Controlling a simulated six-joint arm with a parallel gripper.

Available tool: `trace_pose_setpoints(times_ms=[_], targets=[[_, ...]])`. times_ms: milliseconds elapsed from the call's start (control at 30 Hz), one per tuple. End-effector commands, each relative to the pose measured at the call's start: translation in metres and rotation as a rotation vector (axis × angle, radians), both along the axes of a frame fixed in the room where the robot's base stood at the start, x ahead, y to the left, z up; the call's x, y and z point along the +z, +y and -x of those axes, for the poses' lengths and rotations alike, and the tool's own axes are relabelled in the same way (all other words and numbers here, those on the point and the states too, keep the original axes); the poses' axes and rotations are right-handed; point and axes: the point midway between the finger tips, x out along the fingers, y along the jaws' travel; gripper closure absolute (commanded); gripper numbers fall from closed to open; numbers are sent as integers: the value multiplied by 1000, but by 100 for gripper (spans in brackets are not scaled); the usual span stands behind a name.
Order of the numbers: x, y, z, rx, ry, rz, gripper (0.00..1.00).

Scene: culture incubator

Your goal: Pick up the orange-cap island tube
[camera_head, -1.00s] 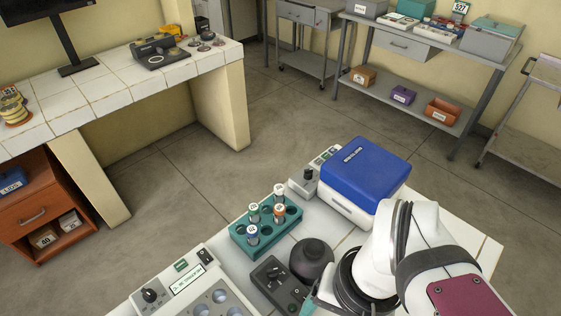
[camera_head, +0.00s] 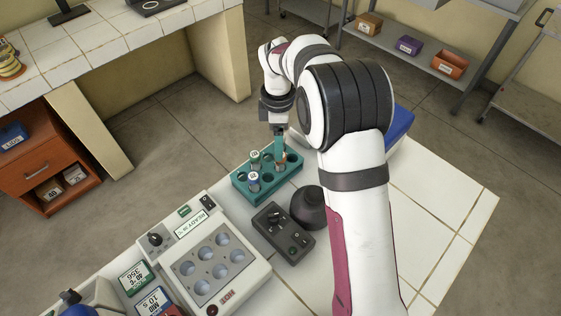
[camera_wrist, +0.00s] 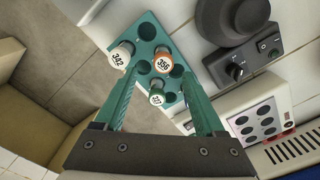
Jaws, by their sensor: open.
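The orange-cap tube stands upright in the teal rack (camera_head: 267,184). Its cap (camera_wrist: 163,62), marked 356, shows between my fingers in the wrist view. In the head view the tube (camera_head: 281,159) is partly hidden by my gripper (camera_head: 280,148). My gripper is open, pointing down over the rack, with one teal finger on each side of the orange cap in the wrist view (camera_wrist: 160,76). Whether the fingers reach down to cap height is hard to tell.
A white heater block with wells (camera_head: 213,262) is in front. A blue-lidded box (camera_head: 400,124) is partly behind my arm.

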Motion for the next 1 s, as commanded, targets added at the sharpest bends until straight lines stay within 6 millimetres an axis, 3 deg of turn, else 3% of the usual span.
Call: trace_pose_setpoints(times_ms=[267, 533, 900, 1000], targets=[[-49, -2, 5, -2, 2, 1, 28], [-54, -2, 5, -2, -1, 0, 30], [-53, -2, 5, -2, -1, 0, 97], [-53, -2, 5, -2, -1, 0, 100]])
